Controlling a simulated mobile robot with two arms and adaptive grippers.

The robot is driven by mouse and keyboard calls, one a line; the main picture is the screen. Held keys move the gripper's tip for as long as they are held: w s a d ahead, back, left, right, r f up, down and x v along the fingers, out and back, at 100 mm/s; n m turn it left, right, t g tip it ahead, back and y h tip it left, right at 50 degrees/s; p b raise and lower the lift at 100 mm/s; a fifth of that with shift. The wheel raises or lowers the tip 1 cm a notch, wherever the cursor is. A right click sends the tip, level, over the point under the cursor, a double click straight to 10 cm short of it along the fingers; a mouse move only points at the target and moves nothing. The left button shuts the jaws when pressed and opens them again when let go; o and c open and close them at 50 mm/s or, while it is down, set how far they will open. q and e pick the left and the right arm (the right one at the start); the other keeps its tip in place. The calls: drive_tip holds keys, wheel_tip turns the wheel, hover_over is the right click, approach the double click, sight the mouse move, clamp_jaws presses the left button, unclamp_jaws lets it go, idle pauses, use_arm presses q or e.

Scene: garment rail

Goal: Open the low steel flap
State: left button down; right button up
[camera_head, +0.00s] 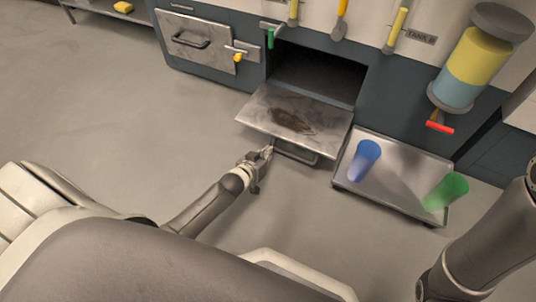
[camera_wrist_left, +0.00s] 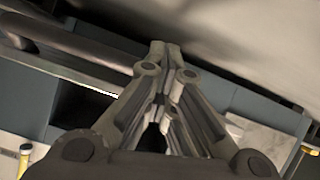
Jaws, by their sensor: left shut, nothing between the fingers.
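The low steel flap (camera_head: 265,112) is folded down and lies about level in front of a dark opening (camera_head: 310,72) in the cabinet. It has a dark brown stain on its face. Its bar handle (camera_head: 300,154) is at the front edge. My left gripper (camera_head: 268,152) is shut and empty beside the left end of the handle; I cannot tell whether it touches. In the left wrist view, the shut fingertips (camera_wrist_left: 166,46) point toward a pale surface, with a grey bar (camera_wrist_left: 70,58) to the left. My right gripper is out of view.
A closed steel door (camera_head: 215,48) with a handle is at the upper left. A steel tray (camera_head: 395,185) at the right holds a blue cup (camera_head: 363,160) and a green cup (camera_head: 446,192). A yellow-and-blue dispenser (camera_head: 470,68) hangs above. The floor at the left is clear.

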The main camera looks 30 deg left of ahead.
use_arm(q)
drive_tip(key=shift+s+a+f, duration=0.1)
drive_tip(key=shift+a+f, duration=0.05)
drive_tip(key=shift+f, duration=0.2)
drive_tip(key=shift+s, duration=0.35)
drive_tip(key=shift+s+r, duration=0.25)
drive_tip(key=shift+s, duration=0.1)
drive_tip(key=v, duration=1)
drive_tip(key=shift+r, duration=0.55)
